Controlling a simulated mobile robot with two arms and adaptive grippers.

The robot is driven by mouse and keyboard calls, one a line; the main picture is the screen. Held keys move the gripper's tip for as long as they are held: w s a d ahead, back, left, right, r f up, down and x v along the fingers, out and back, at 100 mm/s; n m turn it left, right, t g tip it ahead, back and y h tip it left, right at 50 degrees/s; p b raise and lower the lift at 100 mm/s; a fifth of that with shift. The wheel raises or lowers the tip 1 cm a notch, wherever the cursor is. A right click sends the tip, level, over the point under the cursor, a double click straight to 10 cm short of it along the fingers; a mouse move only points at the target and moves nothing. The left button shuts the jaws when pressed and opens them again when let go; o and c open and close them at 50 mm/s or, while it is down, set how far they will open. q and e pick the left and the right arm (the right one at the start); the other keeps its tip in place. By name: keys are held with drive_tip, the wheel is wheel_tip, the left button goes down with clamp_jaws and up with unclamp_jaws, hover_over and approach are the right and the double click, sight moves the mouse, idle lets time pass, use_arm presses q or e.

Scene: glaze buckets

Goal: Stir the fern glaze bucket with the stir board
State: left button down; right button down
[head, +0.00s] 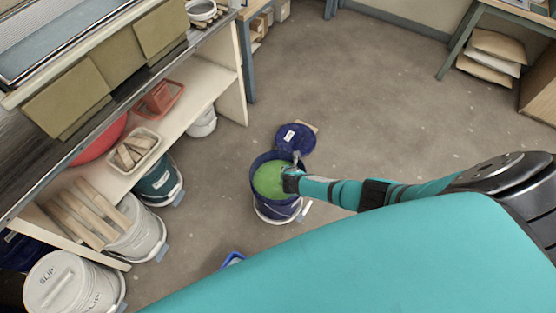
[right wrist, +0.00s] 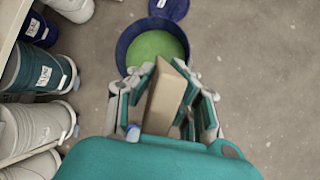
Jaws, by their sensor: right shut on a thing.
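The dark blue bucket of green glaze stands open on the floor in the head view, with the green glaze (head: 268,181) filling its mouth and its blue wall (head: 275,208) below. The right wrist view shows the same bucket ahead of the fingers, with green glaze (right wrist: 157,45) inside. My right gripper (head: 291,176) is at the bucket's right side, over the rim. In the right wrist view my right gripper (right wrist: 168,98) is shut on the pale stir board (right wrist: 164,101). The board's far end overlaps the near rim; I cannot tell whether it touches the glaze. My left gripper is out of view.
A dark blue lid (head: 296,138) lies on the floor just behind the bucket. A shelf unit (head: 205,86) on the left holds a tub of wooden pieces (head: 131,152), with a teal bucket (head: 158,184) and grey buckets (head: 136,232) below. Floor right of the lid is clear.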

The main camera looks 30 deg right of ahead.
drive_tip(key=shift+r+p, duration=0.7)
drive_tip(key=shift+r, duration=1.8)
